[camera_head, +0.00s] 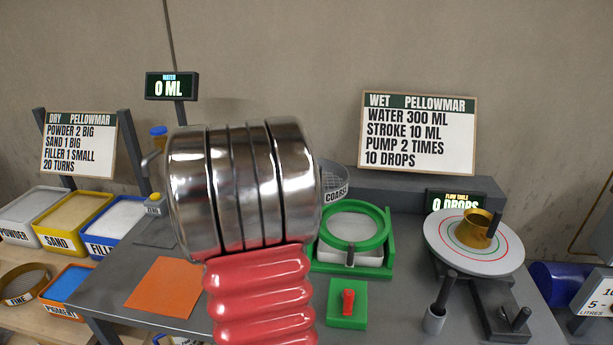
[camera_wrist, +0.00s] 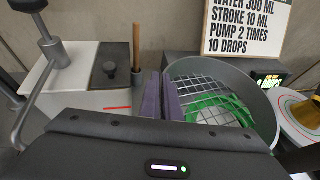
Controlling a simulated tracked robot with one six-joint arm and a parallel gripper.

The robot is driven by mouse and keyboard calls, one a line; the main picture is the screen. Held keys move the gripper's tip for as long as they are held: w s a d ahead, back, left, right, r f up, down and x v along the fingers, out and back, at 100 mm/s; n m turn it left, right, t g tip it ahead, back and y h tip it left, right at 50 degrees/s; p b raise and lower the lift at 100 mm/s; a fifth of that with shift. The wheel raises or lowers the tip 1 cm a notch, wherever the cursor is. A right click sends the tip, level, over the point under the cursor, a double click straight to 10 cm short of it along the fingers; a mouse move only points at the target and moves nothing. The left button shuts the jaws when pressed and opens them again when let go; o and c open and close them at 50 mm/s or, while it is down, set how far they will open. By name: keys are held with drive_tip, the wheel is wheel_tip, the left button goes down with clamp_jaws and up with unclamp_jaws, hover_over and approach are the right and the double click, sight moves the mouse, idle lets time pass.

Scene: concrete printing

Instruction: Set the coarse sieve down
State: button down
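The coarse sieve is a round grey sieve with a wire mesh, its label partly readable in the head view (camera_head: 336,184). Most of it is hidden there behind my arm. In the wrist view the sieve (camera_wrist: 258,86) is right of my gripper (camera_wrist: 167,97), whose two purple finger pads stand close together at its left rim. The pads appear shut on that rim. A green ring shows below through the mesh. In the head view this green ring stand (camera_head: 385,258) is on the grey table, just in front of the sieve. My fingers are hidden in the head view.
A green box with a red switch (camera_head: 347,303) stands in front of the ring stand. The flow table (camera_head: 445,232) with a brass cone is to the right. An orange mat (camera_head: 165,284) lies left. The fine sieve (camera_head: 25,284) and several ingredient bins are at far left.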

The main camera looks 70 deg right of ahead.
drive_tip(key=w+a+r+n+t+y, duration=0.25)
drive_tip(key=w+a+n+t, duration=0.45)
drive_tip(key=w+a, duration=1.8)
drive_tip(key=w+a+f+n+t+y, duration=0.2)
drive_tip(key=w+a, duration=0.1)
drive_tip(key=a, duration=0.9)
drive_tip(key=w+a+f+n+t+y, duration=0.1)
drive_tip(key=w+a+n+t+y, duration=0.1)
drive_tip(key=a, duration=1)
drive_tip(key=w+a+f+n+t+y, duration=0.2)
drive_tip(key=w+a+n+y, duration=0.1)
drive_tip(key=a, duration=0.9)
drive_tip(key=shift+w+a+f+n, duration=0.3)
drive_tip(key=shift+w+f+n, duration=0.05)
drive_tip(key=shift+w+n, duration=0.05)
drive_tip(key=shift+d, duration=0.2)
